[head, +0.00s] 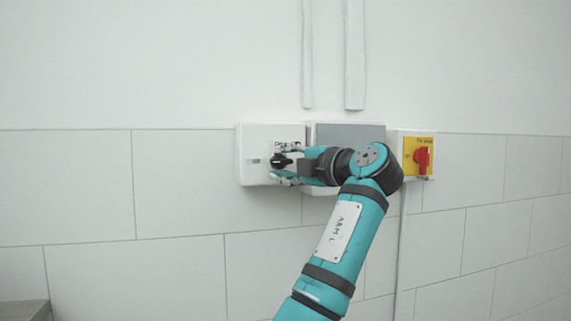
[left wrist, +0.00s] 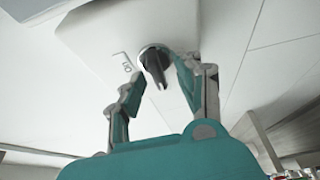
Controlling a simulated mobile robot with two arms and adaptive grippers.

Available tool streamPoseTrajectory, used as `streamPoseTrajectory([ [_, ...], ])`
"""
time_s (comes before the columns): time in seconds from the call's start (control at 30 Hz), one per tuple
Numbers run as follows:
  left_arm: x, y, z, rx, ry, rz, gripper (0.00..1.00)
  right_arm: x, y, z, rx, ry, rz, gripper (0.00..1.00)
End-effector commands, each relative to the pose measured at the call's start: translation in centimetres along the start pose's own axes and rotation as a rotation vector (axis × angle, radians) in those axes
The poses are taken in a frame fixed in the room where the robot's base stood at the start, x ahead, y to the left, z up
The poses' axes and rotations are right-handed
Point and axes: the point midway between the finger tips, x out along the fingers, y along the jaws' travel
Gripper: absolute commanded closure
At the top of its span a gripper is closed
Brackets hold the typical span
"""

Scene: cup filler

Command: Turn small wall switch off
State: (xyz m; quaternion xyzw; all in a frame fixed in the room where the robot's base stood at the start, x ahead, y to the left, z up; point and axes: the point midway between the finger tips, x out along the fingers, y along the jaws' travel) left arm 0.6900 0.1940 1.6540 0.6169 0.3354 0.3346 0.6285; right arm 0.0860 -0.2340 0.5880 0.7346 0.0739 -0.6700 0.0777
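A white wall box (head: 256,140) carries a small black rotary switch knob (head: 279,161). The same dark knob (left wrist: 154,66) shows in the left wrist view, with printed marks beside it on the box face. My left gripper (head: 287,164) is at the box from the right, with one finger above the knob and one below in the head view. In the left wrist view its fingers (left wrist: 160,78) are apart, one on each side of the knob. The right finger is close to the knob; I cannot tell if it touches. My right gripper is not in view.
A white box with a grey panel (head: 350,133) is partly hidden behind my left arm. A red rotary switch (head: 422,160) on a yellow plate is to its right. Conduits (head: 354,60) run up the wall. A grey surface (head: 24,309) shows at the lower left.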

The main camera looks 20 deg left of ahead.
Motion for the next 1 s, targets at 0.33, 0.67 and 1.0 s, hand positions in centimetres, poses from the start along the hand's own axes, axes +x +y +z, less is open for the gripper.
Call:
streamPoseTrajectory([
  [0.33, -2.8, 0.1, 0.1, -0.002, -0.004, 0.002, 0.65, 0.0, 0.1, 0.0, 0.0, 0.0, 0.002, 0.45],
  [0.67, -9.5, 0.1, 0.0, 0.0, 0.0, 0.004, 0.65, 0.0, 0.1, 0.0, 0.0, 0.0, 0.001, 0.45],
  [1.0, -12.0, 0.0, 0.0, 0.0, 0.0, 0.0, 0.65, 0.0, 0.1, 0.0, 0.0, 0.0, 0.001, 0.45],
])
